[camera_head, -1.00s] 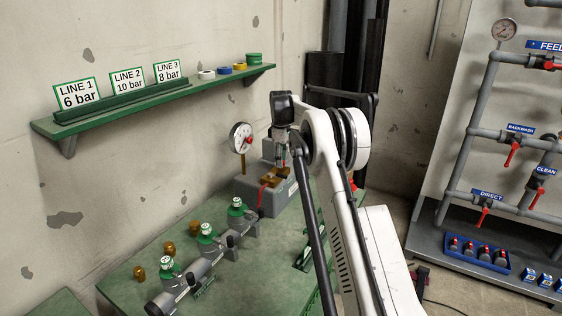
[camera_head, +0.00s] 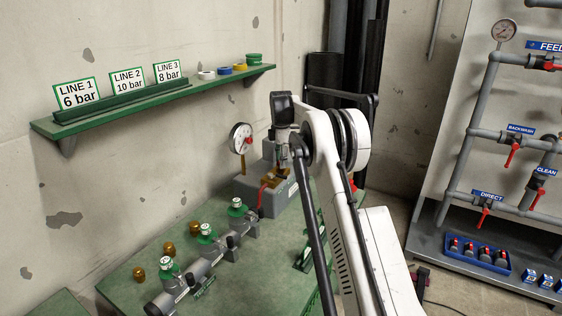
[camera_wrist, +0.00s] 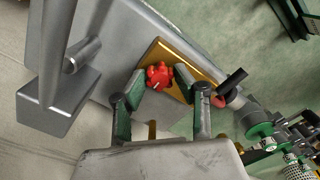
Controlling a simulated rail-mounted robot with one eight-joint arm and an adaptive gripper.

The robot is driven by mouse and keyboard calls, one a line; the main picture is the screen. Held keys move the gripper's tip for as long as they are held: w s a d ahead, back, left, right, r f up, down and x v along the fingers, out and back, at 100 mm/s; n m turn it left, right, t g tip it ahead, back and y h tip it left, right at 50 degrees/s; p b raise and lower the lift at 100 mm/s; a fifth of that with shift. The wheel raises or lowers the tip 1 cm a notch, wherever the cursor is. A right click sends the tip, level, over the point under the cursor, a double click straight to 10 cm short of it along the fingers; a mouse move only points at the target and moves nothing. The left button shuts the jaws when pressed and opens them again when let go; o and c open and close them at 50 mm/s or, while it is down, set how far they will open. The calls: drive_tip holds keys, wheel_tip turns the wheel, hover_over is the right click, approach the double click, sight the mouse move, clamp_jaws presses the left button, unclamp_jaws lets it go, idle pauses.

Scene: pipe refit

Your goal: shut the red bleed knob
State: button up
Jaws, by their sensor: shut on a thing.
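The red bleed knob (camera_wrist: 159,76) sits on a brass plate (camera_wrist: 172,60) on a grey block, in the wrist view. My gripper (camera_wrist: 160,82) has a finger on each side of the knob and is shut on it. In the head view my gripper (camera_head: 283,163) is small and reaches down over the grey block (camera_head: 253,197) at the far end of the green bench; the knob is hard to make out there. A round gauge (camera_head: 241,138) with a red needle stands just left of the block.
A red lever (camera_wrist: 222,98) sticks out beside the block, close to my right finger. Several green-capped valves (camera_head: 206,232) line the green bench (camera_head: 125,280). A shelf (camera_head: 150,100) with line signs hangs on the wall. A pipe panel stands at right.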

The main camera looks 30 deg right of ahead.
idle(0.3)
drive_tip(key=o, duration=0.9)
drive_tip(key=shift+o, duration=0.2)
wheel_tip(320, 180, up, 12)
drive_tip(key=shift+r, duration=0.1)
